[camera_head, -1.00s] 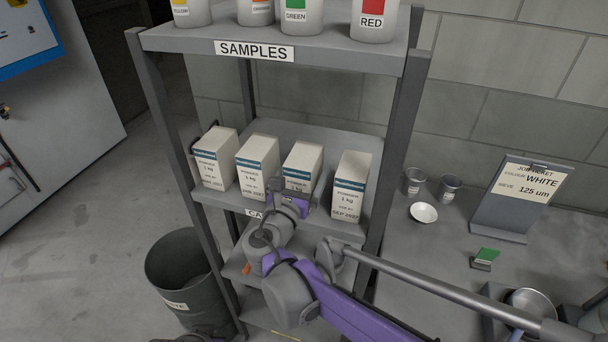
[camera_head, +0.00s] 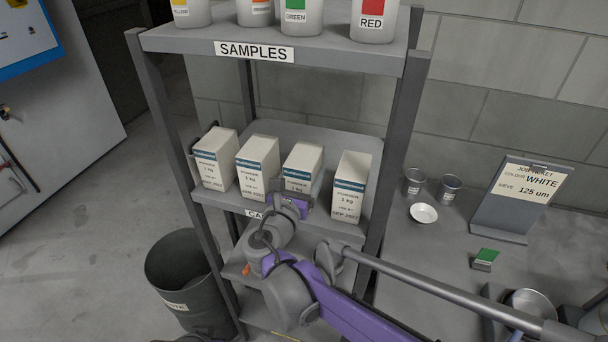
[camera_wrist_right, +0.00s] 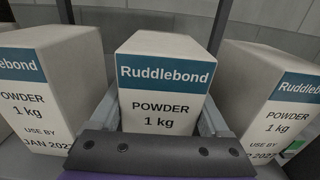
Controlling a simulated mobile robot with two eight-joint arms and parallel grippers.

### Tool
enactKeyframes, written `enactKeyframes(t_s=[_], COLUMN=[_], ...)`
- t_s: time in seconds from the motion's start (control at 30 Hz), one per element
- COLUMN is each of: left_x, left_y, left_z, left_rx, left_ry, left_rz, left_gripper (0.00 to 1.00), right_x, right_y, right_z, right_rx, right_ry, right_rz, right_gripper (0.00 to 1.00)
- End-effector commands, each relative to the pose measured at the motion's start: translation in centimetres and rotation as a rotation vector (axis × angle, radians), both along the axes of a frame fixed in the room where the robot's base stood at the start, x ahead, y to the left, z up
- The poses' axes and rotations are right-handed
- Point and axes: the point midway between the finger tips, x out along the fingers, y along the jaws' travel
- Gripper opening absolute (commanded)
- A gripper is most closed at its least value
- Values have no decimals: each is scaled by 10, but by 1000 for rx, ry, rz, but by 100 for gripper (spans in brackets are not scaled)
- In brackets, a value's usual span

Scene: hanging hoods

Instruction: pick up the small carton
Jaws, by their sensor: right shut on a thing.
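Several white cartons with a blue band stand in a row on the middle shelf. The third from the left, a small carton (camera_head: 303,158), is between the fingers of my right gripper (camera_head: 297,188). In the right wrist view this carton (camera_wrist_right: 165,85) is upright and centred, its front reading "Ruddlebond POWDER 1 kg". The right gripper (camera_wrist_right: 162,118) has a finger along each side and is shut on it. The gripper hides the carton's lower front, so I cannot tell whether its base touches the shelf.
Neighbouring cartons stand close on the left (camera_head: 257,166) and right (camera_head: 349,187). The upper SAMPLES shelf (camera_head: 330,57) with its jars overhangs the row. A shelf post (camera_head: 397,150) rises at the right. A grey bin (camera_head: 185,262) stands at the lower left.

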Motion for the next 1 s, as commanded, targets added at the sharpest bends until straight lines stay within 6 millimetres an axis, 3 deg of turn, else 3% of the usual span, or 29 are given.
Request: enactKeyframes(t_s=[0.17, 0.6, 1.0], left_x=[1, 3, 4], left_y=[0, 0, 0], left_z=[2, 10, 10], left_rx=[0, 0, 0], left_ry=[-1, -6, -7], left_rz=[0, 0, 0], left_gripper=[100, 100, 100], right_x=[0, 0, 0], right_y=[0, 1, 1], right_z=[15, 88, 101], right_rx=[-2, -2, -2], right_ry=[-3, -3, -2], right_rz=[0, 1, 0], right_gripper=[0, 0, 0])
